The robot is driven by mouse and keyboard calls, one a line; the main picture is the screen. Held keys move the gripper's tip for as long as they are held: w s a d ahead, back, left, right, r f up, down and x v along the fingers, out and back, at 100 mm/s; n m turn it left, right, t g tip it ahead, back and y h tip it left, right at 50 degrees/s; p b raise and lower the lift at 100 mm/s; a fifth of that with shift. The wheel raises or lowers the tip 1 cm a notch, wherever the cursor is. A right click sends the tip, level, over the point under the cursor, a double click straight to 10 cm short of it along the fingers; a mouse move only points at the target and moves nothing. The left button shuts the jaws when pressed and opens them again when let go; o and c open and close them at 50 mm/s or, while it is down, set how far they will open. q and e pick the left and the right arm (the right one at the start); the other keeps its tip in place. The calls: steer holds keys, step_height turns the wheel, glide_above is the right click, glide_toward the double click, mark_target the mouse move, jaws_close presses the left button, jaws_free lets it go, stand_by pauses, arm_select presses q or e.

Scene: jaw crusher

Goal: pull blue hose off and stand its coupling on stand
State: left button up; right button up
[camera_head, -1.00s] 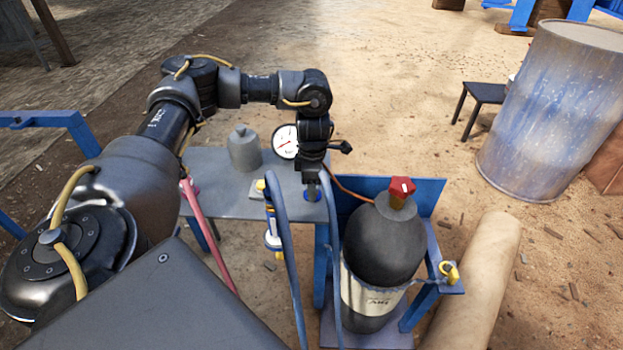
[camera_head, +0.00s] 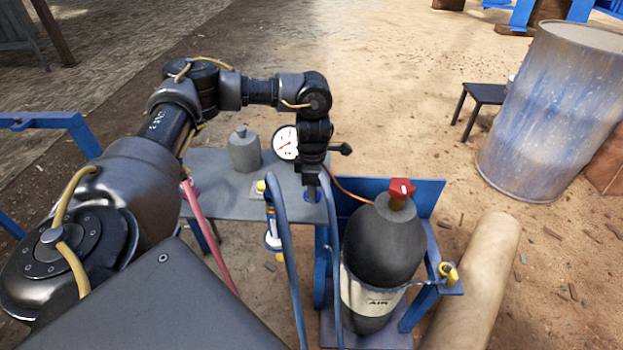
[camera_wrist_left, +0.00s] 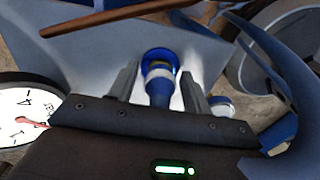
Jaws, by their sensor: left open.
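My left gripper (camera_head: 312,196) is open above the right end of the grey table, pointing down. In the left wrist view its two fingers (camera_wrist_left: 160,85) stand apart on either side of a blue coupling with a pale metal band (camera_wrist_left: 159,72). I cannot tell whether they touch it. A blue bit of the coupling shows below the fingers in the head view. One blue hose (camera_head: 287,250) arches down in front of the table, and another blue hose (camera_head: 333,260) runs down beside it. Which joins the coupling is hidden by the gripper. I cannot make out the stand clearly. My right gripper is not in view.
The grey table (camera_head: 215,172) carries a grey canister (camera_head: 244,150). A round gauge (camera_head: 285,142) sits close left of my wrist. A black air cylinder (camera_head: 383,243) with a red knob stands to the right, and a red hose (camera_head: 210,235) hangs at the left.

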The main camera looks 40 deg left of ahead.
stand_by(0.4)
arm_select(q)
jaws_close()
stand_by(0.4)
steer(key=shift+r+p, duration=0.1)
steer(key=shift+p, duration=0.25)
steer(key=shift+r+p, duration=2.75)
steer(key=shift+r, duration=0.15)
